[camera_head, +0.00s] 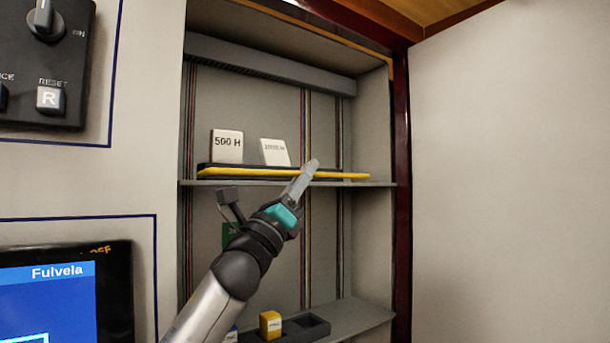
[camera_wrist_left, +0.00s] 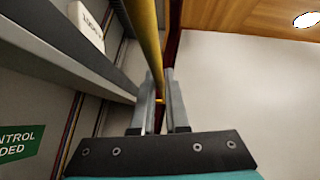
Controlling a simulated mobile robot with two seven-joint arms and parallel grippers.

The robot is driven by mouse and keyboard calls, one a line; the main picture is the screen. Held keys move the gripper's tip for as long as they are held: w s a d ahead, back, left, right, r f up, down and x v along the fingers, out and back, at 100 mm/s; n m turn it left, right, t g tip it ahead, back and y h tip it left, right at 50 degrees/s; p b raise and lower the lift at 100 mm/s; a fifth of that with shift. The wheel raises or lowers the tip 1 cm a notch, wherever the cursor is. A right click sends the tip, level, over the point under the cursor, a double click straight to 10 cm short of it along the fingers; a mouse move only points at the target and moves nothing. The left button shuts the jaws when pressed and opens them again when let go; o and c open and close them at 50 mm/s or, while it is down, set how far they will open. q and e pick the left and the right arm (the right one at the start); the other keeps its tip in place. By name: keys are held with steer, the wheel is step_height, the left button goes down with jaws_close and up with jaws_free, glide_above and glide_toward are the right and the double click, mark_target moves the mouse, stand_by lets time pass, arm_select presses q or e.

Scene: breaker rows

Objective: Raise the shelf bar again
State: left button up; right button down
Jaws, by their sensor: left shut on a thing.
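The shelf bar (camera_head: 240,172) is a long yellow bar along the front of the upper shelf (camera_head: 375,184), low in front of the things there. In the left wrist view the yellow bar (camera_wrist_left: 146,36) runs down to between my fingers. My left gripper (camera_head: 312,166) reaches up from below and is shut on the bar right of its middle. In the left wrist view the fingers (camera_wrist_left: 170,74) are close together and hide part of the bar. My right gripper is in neither view.
A white block marked 500 H (camera_head: 227,146) and another white block (camera_head: 274,152) stand behind the bar. A yellow block (camera_head: 270,325) sits in a dark tray (camera_head: 313,327) below. A control panel (camera_head: 45,70) and a screen (camera_head: 60,290) are left. A blank wall is right.

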arm_select(q)
steer(key=shift+n+y, duration=0.3)
jaws_close()
steer(key=n+y, duration=0.1)
steer(key=r+n+t+y+p, duration=0.1)
steer(key=shift+n, duration=0.4)
steer(key=n+y, duration=0.1)
steer(key=n+t+y, duration=0.1)
steer(key=n+y, duration=0.1)
steer(key=shift+a+r, duration=0.1)
steer(key=shift+r, duration=0.25)
steer(key=shift+w+a+r+n+g+y, duration=0.6)
steer(key=shift+n+g+y, duration=0.65)
steer(key=shift+n, duration=1.15)
steer(key=shift+w+a+r+n+g+y, duration=0.35)
steer(key=shift+w+n+g+y, duration=0.6)
steer(key=shift+n, duration=1.45)
steer(key=shift+w+a+r+n+g+y, duration=0.45)
steer(key=shift+n+g+y, duration=0.75)
steer(key=shift+n+y, duration=0.9)
steer(key=shift+n+h, duration=0.3)
steer(key=shift+n, duration=0.1)
steer(key=o, duration=0.6)
jaws_free()
steer(key=shift+o, duration=0.2)
